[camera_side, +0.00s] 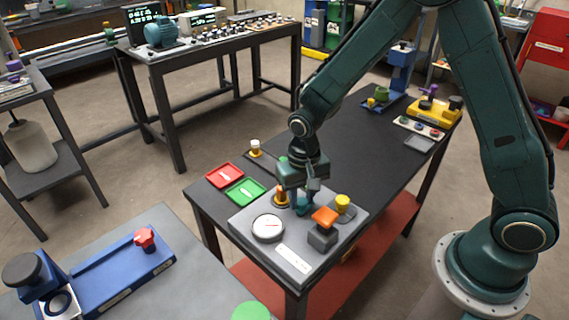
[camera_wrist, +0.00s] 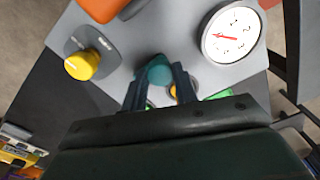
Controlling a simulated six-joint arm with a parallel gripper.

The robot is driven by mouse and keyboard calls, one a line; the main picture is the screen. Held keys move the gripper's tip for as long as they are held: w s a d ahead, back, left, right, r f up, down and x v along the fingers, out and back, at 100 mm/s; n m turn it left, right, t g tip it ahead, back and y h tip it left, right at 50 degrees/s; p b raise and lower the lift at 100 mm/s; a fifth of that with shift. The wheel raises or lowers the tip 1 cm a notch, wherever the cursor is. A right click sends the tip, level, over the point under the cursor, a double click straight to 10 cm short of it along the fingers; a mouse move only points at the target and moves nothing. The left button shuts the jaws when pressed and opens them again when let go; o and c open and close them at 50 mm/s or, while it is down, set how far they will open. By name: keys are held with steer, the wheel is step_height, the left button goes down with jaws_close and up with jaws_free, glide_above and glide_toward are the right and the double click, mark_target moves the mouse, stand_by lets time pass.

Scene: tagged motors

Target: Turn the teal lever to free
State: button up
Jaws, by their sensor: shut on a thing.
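The teal lever (camera_side: 303,207) stands on a grey panel (camera_side: 262,257) at the near end of the black bench. My gripper (camera_side: 301,192) is over the panel, pointing down, with its fingers shut on the lever. In the wrist view, the rounded teal end of the lever (camera_wrist: 155,70) shows between the fingertips of my gripper (camera_wrist: 158,80). The lever's base and any free mark are hidden by the fingers and the lever itself.
The panel also bears a round white dial (camera_side: 268,228), an orange-topped block (camera_side: 324,220), a yellow knob (camera_side: 343,204) and an amber part (camera_side: 279,197) close beside my gripper. Red (camera_side: 224,175) and green (camera_side: 245,190) trays lie left. The bench middle is clear.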

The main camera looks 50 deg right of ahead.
mark_target(301, 201)
stand_by(0.3)
steer(key=o, duration=1)
steer(key=shift+c, duration=0.2)
steer(key=shift+r, duration=0.2)
step_height(301, 201, up, 14)
steer(key=shift+f, duration=0.25)
